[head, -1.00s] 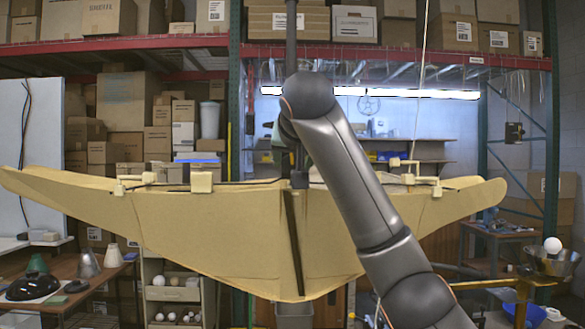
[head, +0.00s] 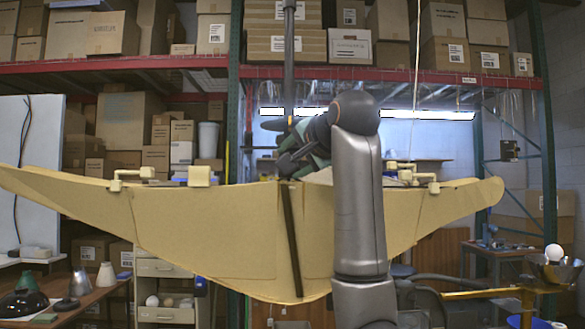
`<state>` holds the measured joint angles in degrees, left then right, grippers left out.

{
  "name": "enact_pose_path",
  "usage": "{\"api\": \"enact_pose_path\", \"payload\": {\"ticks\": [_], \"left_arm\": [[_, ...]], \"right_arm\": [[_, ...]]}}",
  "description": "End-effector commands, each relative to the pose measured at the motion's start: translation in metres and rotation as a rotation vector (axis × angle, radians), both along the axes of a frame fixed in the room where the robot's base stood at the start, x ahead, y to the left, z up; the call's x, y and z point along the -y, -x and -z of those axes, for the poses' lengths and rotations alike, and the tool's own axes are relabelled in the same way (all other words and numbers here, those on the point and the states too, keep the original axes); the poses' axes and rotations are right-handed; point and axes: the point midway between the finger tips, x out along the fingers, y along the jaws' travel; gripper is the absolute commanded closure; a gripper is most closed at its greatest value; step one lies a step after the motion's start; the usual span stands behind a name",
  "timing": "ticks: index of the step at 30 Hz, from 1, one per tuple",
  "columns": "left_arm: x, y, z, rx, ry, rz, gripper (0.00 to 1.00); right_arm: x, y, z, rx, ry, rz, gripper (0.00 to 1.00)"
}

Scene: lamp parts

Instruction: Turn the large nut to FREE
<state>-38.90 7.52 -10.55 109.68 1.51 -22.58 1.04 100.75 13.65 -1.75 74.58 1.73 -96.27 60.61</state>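A dark vertical rod (head: 289,60) comes down from above to the middle of a wide tan lamp shade (head: 215,225). My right arm rises in front of the shade, and my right gripper (head: 287,152) is at the rod, just above the shade's top edge. The gripper is small, dark and partly behind my own wrist, so I cannot tell whether its fingers are open or shut, or touching anything. I cannot make out the large nut; the rod's lower end is covered by the gripper. My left gripper is not in view.
Small cream blocks (head: 199,176) stand along the shade's top edge. A bench with lamp parts (head: 80,283) is at the lower left. A bowl with a white bulb (head: 553,253) is at the right. Shelves of boxes (head: 480,28) fill the back.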

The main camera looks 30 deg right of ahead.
Motion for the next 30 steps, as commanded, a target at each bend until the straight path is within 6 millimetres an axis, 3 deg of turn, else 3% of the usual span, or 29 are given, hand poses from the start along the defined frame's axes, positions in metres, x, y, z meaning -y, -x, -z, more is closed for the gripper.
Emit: {"api": "enact_pose_path", "payload": {"ticks": [12,28,29,30], "left_arm": [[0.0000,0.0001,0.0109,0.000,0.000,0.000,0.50],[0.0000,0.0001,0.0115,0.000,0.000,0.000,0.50],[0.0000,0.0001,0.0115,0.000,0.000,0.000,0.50],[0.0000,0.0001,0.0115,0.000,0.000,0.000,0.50]], "right_arm": [[0.0011,0.0005,0.0014,0.095,-0.151,0.001,0.98],[0.0012,0.0008,0.0003,0.107,-0.170,0.002,0.98],[0.0012,0.0007,0.0003,0.107,-0.170,0.002,0.40],[0.0012,0.0008,0.0003,0.107,-0.170,0.002,0.35]]}}
